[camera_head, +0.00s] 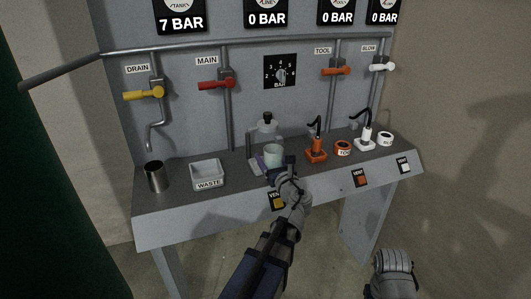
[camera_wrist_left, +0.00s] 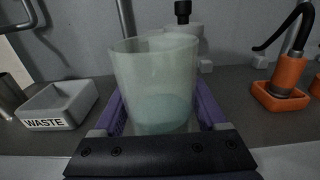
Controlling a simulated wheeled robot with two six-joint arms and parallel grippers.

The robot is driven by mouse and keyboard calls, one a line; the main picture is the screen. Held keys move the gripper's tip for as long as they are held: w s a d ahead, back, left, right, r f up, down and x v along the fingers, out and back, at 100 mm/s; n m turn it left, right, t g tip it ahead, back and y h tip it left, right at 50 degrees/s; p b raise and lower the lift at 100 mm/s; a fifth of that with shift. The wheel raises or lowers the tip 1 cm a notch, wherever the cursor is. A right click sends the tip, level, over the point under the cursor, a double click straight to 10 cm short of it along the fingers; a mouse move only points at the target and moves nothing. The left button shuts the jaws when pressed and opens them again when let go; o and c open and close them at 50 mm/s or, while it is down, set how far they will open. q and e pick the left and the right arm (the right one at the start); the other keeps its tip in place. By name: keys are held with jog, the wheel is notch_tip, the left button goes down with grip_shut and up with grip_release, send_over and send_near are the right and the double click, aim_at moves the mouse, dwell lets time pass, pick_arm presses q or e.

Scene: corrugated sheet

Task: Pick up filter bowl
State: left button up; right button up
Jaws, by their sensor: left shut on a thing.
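The filter bowl (camera_head: 273,152) is a translucent, pale greenish cup near the middle of the bench. In the left wrist view the filter bowl (camera_wrist_left: 154,82) stands upright, with a darker tint in its lower part. My left gripper (camera_head: 271,161) reaches in from the front and is shut on the bowl. Its purple fingers (camera_wrist_left: 160,108) lie along both sides of the bowl. The bowl's underside is hidden, so I cannot tell whether it touches the bench. At the bottom right, part of my right arm shows; its fingers are not seen.
On the bench (camera_head: 225,198) stand a metal cup (camera_head: 156,177) and a white WASTE tray (camera_head: 207,174) at left. A black-topped filter housing (camera_head: 267,128) is behind the bowl. An orange tool (camera_head: 317,150) and a white one (camera_head: 366,138) stand at right. Valve pipes rise behind.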

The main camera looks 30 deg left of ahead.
aim_at(273, 162)
pick_arm(q)
jog(key=v, duration=0.8)
jog(key=shift+s+d, duration=0.1)
jog(key=shift+s, duration=0.05)
dwell(0.4)
